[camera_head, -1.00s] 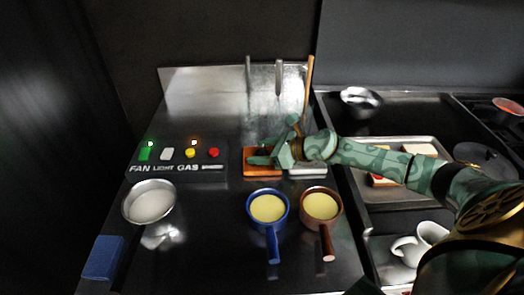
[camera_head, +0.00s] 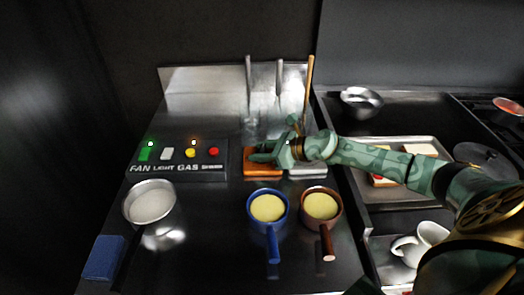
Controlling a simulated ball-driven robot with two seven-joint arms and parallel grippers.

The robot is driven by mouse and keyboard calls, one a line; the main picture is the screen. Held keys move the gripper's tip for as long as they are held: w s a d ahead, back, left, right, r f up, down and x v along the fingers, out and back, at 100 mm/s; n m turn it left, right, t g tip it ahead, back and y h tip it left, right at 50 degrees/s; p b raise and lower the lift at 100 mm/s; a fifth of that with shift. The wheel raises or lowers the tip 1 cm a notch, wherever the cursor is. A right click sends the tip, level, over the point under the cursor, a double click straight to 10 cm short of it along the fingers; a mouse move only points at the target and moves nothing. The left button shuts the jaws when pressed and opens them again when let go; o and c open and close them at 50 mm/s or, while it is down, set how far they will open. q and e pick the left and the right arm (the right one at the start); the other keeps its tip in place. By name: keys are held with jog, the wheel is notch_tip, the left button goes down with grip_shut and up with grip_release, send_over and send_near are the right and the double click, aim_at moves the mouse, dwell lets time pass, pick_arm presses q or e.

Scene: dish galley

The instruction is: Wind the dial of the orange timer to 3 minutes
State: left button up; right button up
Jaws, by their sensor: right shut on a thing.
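The orange timer (camera_head: 262,170) is a low orange box on the steel counter, right of the switch panel. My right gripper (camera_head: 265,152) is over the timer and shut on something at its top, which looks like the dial. The gripper hides the dial and its markings, so I cannot read the setting. A white box (camera_head: 307,170) stands close to the right of the orange timer, partly under my right wrist. My left gripper does not show.
A switch panel (camera_head: 178,170) with lit green and amber lamps lies to the left. A tray (camera_head: 420,190) lies under my right arm.

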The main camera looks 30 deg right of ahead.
dwell(0.6)
jog(key=o, duration=0.9)
jog(key=shift+o, duration=0.2)
jog(key=v, duration=0.9)
jog(key=shift+s+f, duration=0.1)
jog(key=p+v, duration=0.3)
jog(key=v, duration=0.4)
jog(key=shift+d, duration=0.15)
